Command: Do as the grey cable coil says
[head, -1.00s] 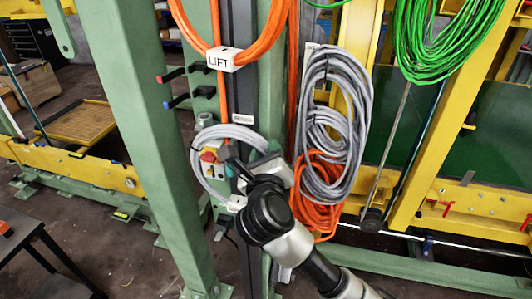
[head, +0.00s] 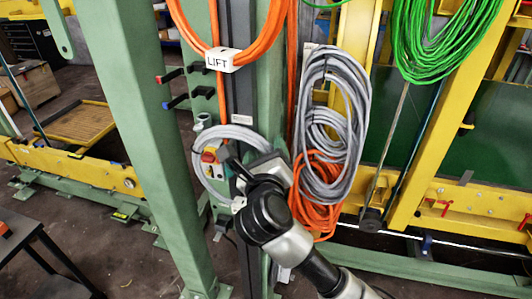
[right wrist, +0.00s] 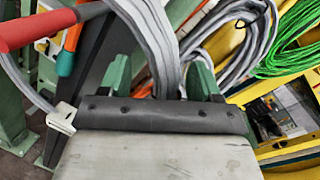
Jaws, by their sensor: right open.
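A smaller light grey cable coil (head: 203,168) hangs low on the green post in the head view, with a white tag (head: 239,204) at its lower edge; no writing on it is readable. A larger darker grey coil (head: 352,85) hangs to the right. My right gripper (head: 228,160) is in front of the smaller coil and hides part of it. In the right wrist view the right gripper (right wrist: 160,78) is open, with grey cable showing between and beyond its fingers; I cannot tell whether it touches. The white tag (right wrist: 62,118) shows at left there. My left gripper is out of view.
An orange coil (head: 276,35) carries a tag reading LIFT (head: 221,60). Levers with red (head: 160,79) and blue (head: 167,105) ends stick out from the post. A red-and-yellow switch (head: 208,156) sits beside my gripper. A lower orange coil (head: 318,222) and green coil (head: 440,45) hang at right.

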